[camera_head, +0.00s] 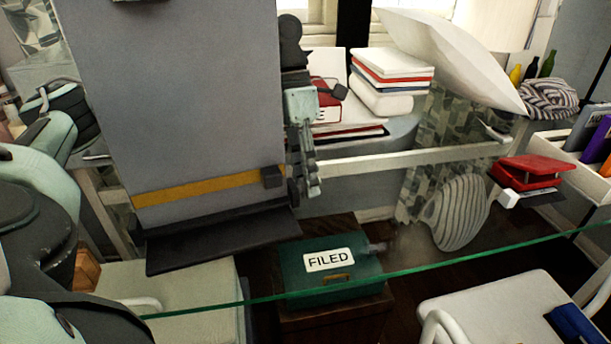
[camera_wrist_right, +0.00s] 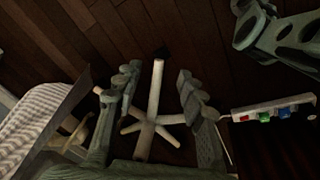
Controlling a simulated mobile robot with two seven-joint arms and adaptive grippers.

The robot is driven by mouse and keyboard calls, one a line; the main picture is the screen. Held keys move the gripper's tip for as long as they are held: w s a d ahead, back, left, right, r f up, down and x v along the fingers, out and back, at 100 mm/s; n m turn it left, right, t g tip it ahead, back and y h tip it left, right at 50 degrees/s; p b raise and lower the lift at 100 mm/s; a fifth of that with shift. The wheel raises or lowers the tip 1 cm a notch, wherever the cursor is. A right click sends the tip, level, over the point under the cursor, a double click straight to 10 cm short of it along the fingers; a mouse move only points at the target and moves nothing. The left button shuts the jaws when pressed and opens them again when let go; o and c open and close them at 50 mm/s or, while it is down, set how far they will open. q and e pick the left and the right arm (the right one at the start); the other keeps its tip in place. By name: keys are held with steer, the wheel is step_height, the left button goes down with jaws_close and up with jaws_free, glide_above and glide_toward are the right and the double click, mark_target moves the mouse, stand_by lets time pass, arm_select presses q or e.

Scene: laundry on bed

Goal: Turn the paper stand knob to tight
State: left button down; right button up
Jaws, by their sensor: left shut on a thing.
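The paper stand (camera_head: 180,100) is a tall grey board with a yellow band and a dark ledge at its foot. It stands upright on the glass tabletop in the head view. A dark round knob (camera_head: 293,191) shows at its lower right edge, and a small dark block sits on the band beside it. My left gripper (camera_head: 309,178) points down along the stand's right edge, with its fingers at the knob. It is shut on the knob, though the contact is partly hidden. My right gripper (camera_wrist_right: 160,85) is open and empty in the right wrist view.
A green box (camera_head: 335,285) labelled FILED is seen by the glass edge. In the right wrist view, a chair base (camera_wrist_right: 152,125) stands on the wooden floor.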

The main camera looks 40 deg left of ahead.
arm_select(q)
steer(key=h, duration=0.1)
steer(key=g+h, duration=0.2)
steer(key=h, duration=0.1)
steer(key=shift+w+a+f, duration=0.15)
steer(key=shift+w+a, duration=0.05)
steer(key=shift+a, duration=0.1)
steer(key=c, duration=1.2)
jaws_free()
step_height(320, 180, up, 10)
